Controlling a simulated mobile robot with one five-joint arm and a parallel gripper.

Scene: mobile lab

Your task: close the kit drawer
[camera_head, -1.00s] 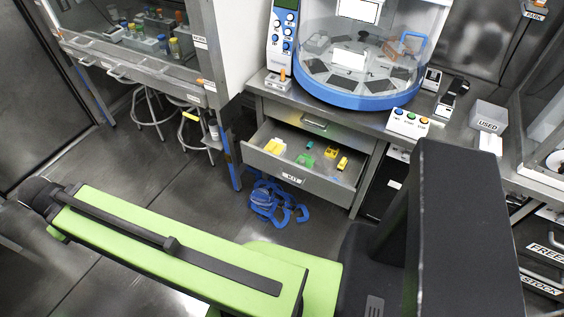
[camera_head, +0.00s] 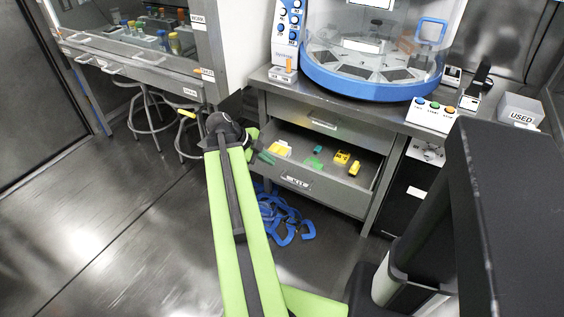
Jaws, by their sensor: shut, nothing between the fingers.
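The kit drawer (camera_head: 335,197) is the grey lower drawer under the bench. It stands pulled out, with a labelled front. Inside lie several small yellow and green items. My green arm reaches up from the bottom of the view, and my gripper (camera_head: 266,157) is at the drawer's left front end. It is shut and empty. It overlaps the drawer's left side in the picture, and I cannot tell whether it touches it. The arm's end hides the left front corner of the drawer.
A drawer above (camera_head: 322,122) is shut. Blue rings (camera_head: 285,222) lie on the floor below the kit drawer. Stools (camera_head: 150,120) stand under the cabinet at the left. A clear-domed machine with a blue base (camera_head: 372,88) stands on the bench. The floor at the left is open.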

